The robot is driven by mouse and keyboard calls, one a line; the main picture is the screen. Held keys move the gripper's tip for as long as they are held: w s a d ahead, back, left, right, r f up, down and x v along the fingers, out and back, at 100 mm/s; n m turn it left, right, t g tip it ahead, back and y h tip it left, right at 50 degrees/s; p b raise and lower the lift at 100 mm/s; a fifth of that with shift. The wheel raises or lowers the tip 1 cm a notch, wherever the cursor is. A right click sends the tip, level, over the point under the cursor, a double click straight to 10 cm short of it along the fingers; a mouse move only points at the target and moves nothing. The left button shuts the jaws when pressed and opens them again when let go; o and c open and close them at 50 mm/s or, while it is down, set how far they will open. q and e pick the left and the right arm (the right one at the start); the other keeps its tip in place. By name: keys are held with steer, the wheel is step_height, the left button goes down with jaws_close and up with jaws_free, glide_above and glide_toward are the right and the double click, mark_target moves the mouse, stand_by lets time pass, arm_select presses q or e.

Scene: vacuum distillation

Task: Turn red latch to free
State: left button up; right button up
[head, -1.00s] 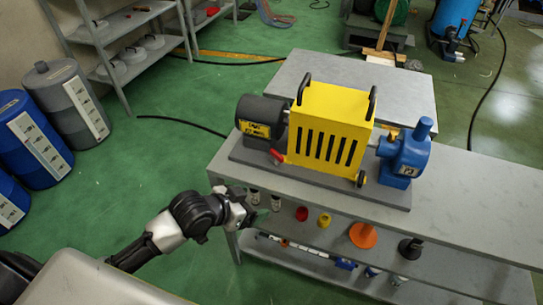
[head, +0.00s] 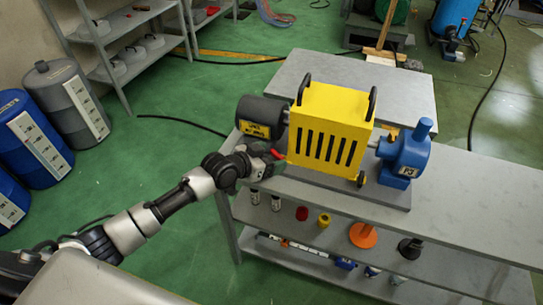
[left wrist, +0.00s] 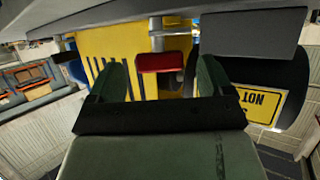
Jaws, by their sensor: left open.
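The red latch (head: 278,154) is at the lower left corner of the yellow slotted housing (head: 328,125), beside the dark motor (head: 262,115). In the left wrist view the red latch (left wrist: 160,62) lies ahead, between and just beyond the tips of my left gripper (left wrist: 161,75). The left gripper is open and empty there; I see no clear contact with the latch. In the head view my left gripper (head: 268,158) is right at the latch and partly hides it. My right gripper is not in view.
The blue pump (head: 403,158) stands right of the yellow housing on the same grey base. The shelf below holds several small items, including an orange cone (head: 363,236). Blue and grey drums (head: 72,98) stand at left. The bench's right side is clear.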

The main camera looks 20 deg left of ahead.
arm_select(q)
steer(key=shift+w+d+f, duration=0.15)
steer(key=shift+w+d, duration=0.1)
steer(key=shift+w, duration=0.1)
steer(key=shift+c, duration=0.3)
steer(key=c, duration=0.9)
steer(key=shift+o, duration=0.2)
steer(key=n+y+p, duration=0.1)
steer(key=p, duration=0.2)
steer(key=n+t+y+p, duration=0.1)
steer(key=p, duration=0.2)
steer(key=d+n+y+p, duration=0.1)
steer(key=p, duration=0.2)
steer(key=shift+s+r+t+y, duration=0.2)
steer(key=shift+s+t+y, duration=0.1)
steer(key=shift+y, duration=0.1)
steer(key=shift+f+n+y+p, duration=0.1)
steer(key=shift+n+y+p, duration=0.45)
steer(key=shift+n, duration=0.25)
steer(key=shift+w+f+n+y, duration=0.1)
steer(key=shift+n+y, duration=0.4)
steer(key=shift+y, duration=0.45)
steer(key=shift+t, duration=0.3)
steer(key=o, duration=0.9)
